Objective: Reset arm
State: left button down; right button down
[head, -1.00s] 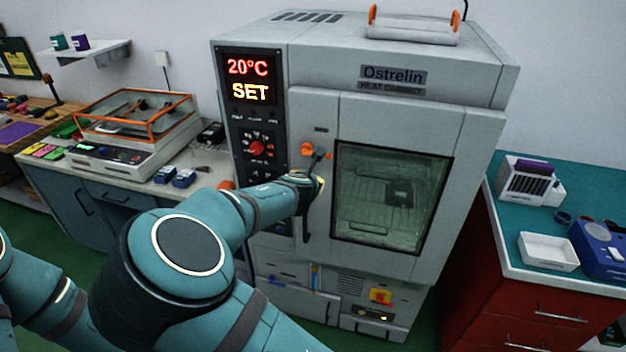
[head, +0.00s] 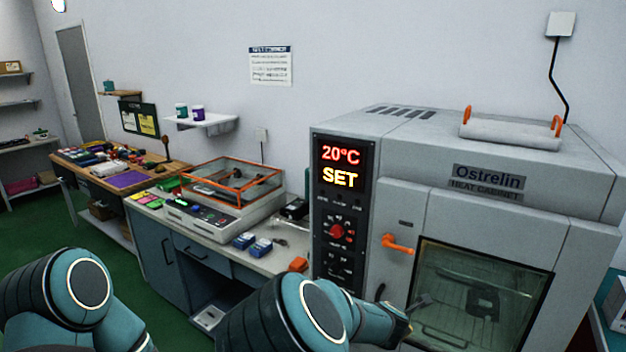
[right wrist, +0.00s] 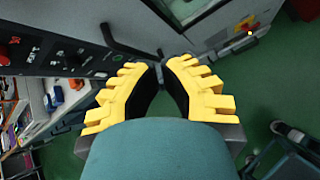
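In the right wrist view my right gripper (right wrist: 161,76) has its yellow, ridged fingers apart, with bare green floor between the dark pads and nothing held. In the head view my right arm (head: 315,318) reaches in at the bottom, its wrist in front of the heat cabinet (head: 405,215); its fingers are mostly hidden there. My left arm (head: 80,287) is at the lower left; its gripper is out of view. The cabinet's door looks shut, with its orange handle (head: 397,244) above my right wrist. The display (head: 340,167) reads 20°C and SET.
A bench left of the cabinet holds an orange-framed clear-lidded unit (head: 232,182) and blue blocks (head: 252,245). A wooden table (head: 155,181) stands farther left. Open green floor (head: 130,250) lies in front. A teal worktop (head: 615,300) shows at the right edge.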

jog(key=s+f+m+g+y+b, duration=0.1)
jog(key=s+f+m+g+y, duration=0.1)
jog(key=s+f+m, duration=0.45)
jog(key=s+f+m+g+y+b, duration=0.1)
jog(key=s+f+m+g, duration=0.25)
jog(key=s+f, duration=0.6)
jog(key=s+a+f+m+y+b, duration=0.1)
jog(key=s+a+f+m+y, duration=0.1)
jog(key=a+m, duration=0.4)
jog(key=s+a+f+m+y+b, duration=0.1)
jog(key=s+a+f+m+y, duration=0.1)
jog(key=s+a+m, duration=0.3)
jog(key=s+m+g+y, duration=0.1)
jog(key=s+m, duration=0.1)
jog(key=m, duration=0.2)
jog(key=shift+a+f+m+y, duration=0.3)
jog(key=shift+a+y, duration=0.1)
